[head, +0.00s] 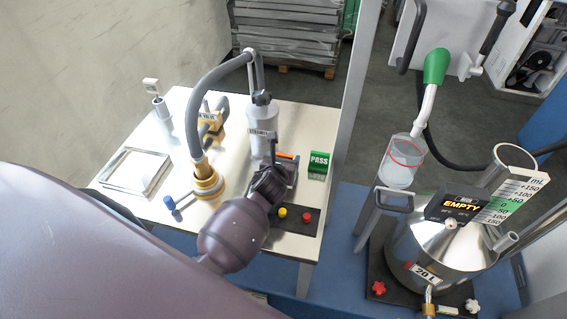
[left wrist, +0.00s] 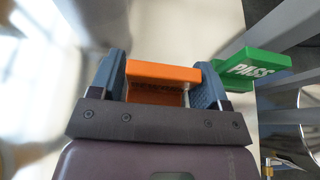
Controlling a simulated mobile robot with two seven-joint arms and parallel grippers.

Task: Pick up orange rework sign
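The orange rework sign (left wrist: 163,73) lies between the two fingers of my left gripper (left wrist: 160,85) in the left wrist view. The fingers stand wide apart, one close to each side of the sign; I cannot tell whether both press on it. In the head view only a thin orange strip of the sign (head: 286,155) shows, just past my left gripper (head: 270,182), which hides the rest. My right gripper is not in view.
A green PASS sign (head: 319,163) stands close to the right of the orange sign. A grey bottle (head: 262,130) and brass fittings (head: 207,185) stand on the white table (head: 150,220). A button box (head: 294,224) lies near the front edge. A steel vessel (head: 400,245) stands at right.

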